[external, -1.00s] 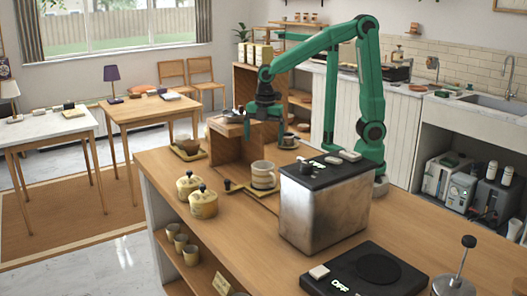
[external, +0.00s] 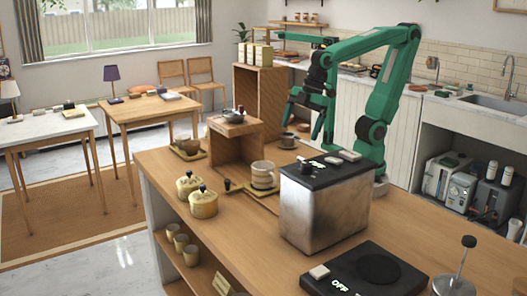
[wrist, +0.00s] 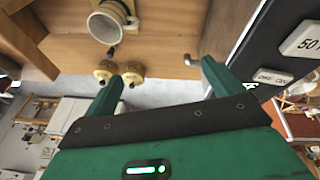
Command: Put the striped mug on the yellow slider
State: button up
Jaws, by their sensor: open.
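A pale mug (external: 263,174) with a darker band stands upright on the counter, left of the metal box; I take it for the striped mug. It shows at the top of the wrist view (wrist: 107,24). A flat yellowish piece (external: 262,189) shows under it; I cannot tell if this is the yellow slider. A smaller grey cup (external: 288,140) stands farther back on a low base. My gripper (external: 304,122) is open and empty, in the air above and right of the mug, apart from it. Its two fingers also show in the wrist view (wrist: 162,82).
A metal box (external: 324,210) with a dark top stands right of the mug. Two yellow lidded pots (external: 203,204) stand at front left. A wooden stand (external: 237,145) with a bowl is behind the mug. A black scale (external: 365,272) lies at the front.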

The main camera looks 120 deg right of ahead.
jog(key=s+a+m+t, duration=0.1)
jog(key=s+a+m, duration=0.1)
jog(key=s+a, duration=0.2)
jog(key=shift+s+a+r+m+t+y, duration=0.15)
jog(key=shift+a+r+m+t+y, duration=0.25)
jog(key=shift+a, duration=0.25)
